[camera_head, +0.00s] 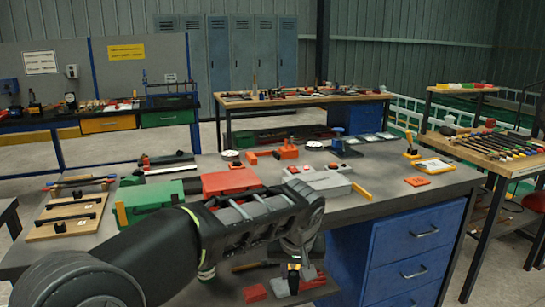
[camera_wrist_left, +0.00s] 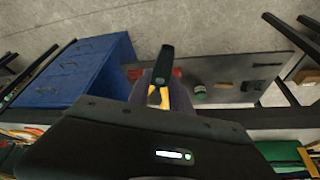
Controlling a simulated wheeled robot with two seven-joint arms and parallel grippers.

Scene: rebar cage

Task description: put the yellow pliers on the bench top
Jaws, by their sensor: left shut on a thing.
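My left gripper (camera_head: 298,250) hangs at the front edge of the grey bench top (camera_head: 395,195). It is shut on the yellow pliers (camera_wrist_left: 155,96). In the left wrist view, the pliers show yellow parts and a black handle end pointing away from the gripper. In the head view, a small yellow and black part of the pliers (camera_head: 293,270) shows below the fingers. The rest of the pliers is hidden by the gripper. My right gripper is not in view.
A green case (camera_head: 148,204), a red box (camera_head: 231,183) and a grey case (camera_head: 326,184) stand on the bench near my arm. A yellow-framed device (camera_head: 433,166) and an orange block (camera_head: 417,181) lie at the right. Bare bench top shows between. Blue drawers (camera_head: 415,245) are below.

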